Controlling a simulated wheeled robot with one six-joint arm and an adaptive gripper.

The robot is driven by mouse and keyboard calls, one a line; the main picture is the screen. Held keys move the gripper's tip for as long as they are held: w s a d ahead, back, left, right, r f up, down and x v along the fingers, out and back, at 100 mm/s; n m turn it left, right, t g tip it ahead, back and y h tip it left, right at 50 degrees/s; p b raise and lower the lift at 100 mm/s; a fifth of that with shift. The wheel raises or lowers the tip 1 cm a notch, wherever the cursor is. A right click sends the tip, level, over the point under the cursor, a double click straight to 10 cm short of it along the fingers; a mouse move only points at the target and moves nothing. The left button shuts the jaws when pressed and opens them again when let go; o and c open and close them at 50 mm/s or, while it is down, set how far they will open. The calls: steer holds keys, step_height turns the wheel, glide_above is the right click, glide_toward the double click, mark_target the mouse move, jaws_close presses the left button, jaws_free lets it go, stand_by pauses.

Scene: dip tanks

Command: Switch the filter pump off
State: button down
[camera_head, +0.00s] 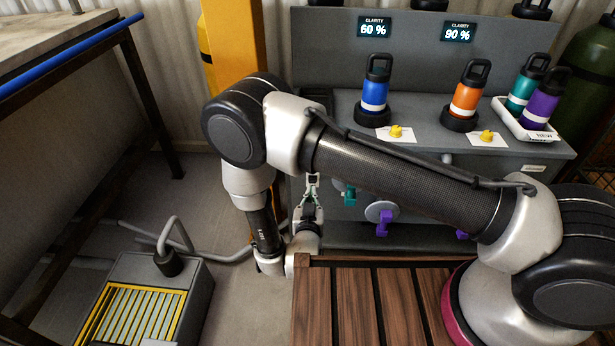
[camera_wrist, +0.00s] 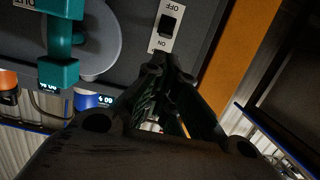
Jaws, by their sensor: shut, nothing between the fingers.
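A black rocker switch (camera_wrist: 168,25) sits on a white plate marked OFF and ON, on the grey panel in the wrist view. The lettering appears upside down, with OFF at the top and ON at the bottom. Which way the rocker is tipped I cannot tell. My gripper (camera_wrist: 172,62) is shut and empty, its fingertips beside the ON end of the plate; whether they touch it is unclear. In the head view my gripper (camera_head: 311,207) is small, in front of the tank unit's lower front. No part in view is labelled as the filter pump.
A teal handle (camera_wrist: 60,40) on a grey disc is beside the switch. A purple handle (camera_head: 383,222) is farther right. Bottles, including a blue one (camera_head: 375,90), stand above. An orange post (camera_head: 236,45) rises behind my arm. A yellow-grated box (camera_head: 135,310) stands lower left.

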steer(key=shift+r, duration=0.3)
steer(key=shift+w, duration=0.15)
steer(key=w+f, duration=0.1)
steer(key=w, duration=0.8)
steer(key=shift+w+f, duration=0.3)
steer(key=shift+w, duration=0.1)
steer(key=shift+d+f+t, duration=0.1)
steer(key=shift+d+t, duration=0.05)
steer(key=shift+t, duration=0.15)
